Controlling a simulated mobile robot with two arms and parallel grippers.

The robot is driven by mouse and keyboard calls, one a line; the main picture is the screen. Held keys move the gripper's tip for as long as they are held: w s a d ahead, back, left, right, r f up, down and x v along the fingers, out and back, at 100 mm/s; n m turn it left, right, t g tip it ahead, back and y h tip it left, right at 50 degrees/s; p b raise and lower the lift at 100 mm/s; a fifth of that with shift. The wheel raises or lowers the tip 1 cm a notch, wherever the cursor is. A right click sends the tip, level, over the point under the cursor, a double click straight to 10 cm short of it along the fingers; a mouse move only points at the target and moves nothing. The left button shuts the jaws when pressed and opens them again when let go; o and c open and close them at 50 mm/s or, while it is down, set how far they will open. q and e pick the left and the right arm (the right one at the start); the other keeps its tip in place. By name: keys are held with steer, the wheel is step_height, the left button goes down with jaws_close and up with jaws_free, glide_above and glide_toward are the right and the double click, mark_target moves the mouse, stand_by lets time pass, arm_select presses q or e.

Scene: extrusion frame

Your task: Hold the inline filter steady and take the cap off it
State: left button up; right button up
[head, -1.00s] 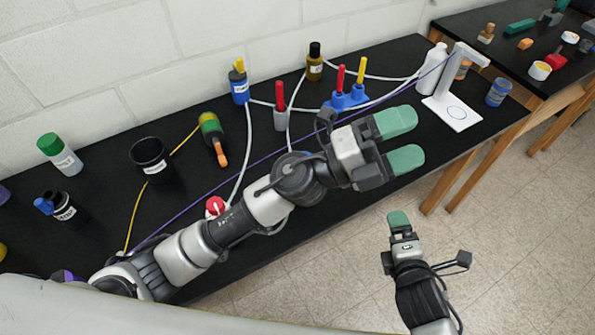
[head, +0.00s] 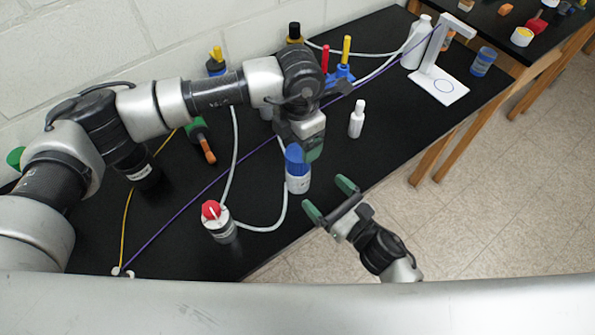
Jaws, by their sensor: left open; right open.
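The inline filter (head: 299,184) appears to be the upright white body with a blue label near the table's front edge. Its blue cap (head: 295,156) is on top. Pale tubing runs close along its left side; the joint is unclear. My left gripper (head: 309,149) points down just above and behind the cap, with green fingers partly hidden by it. It is open, and I cannot tell whether it touches the cap. My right gripper (head: 329,194) is open and empty, lower right of the filter and apart from it, its green fingertips towards the table's edge.
A red-topped labelled fitting (head: 218,222) stands left of the filter, joined by tubing. A small white bottle (head: 357,120) stands to the right. A white stand (head: 438,87) is at the far right. A purple cord (head: 212,182) crosses the black table. Beyond the front edge is open floor.

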mark_target(305, 173)
arm_select(q)
steer(key=shift+w, duration=0.1)
arm_select(e)
steer(key=x, duration=0.8)
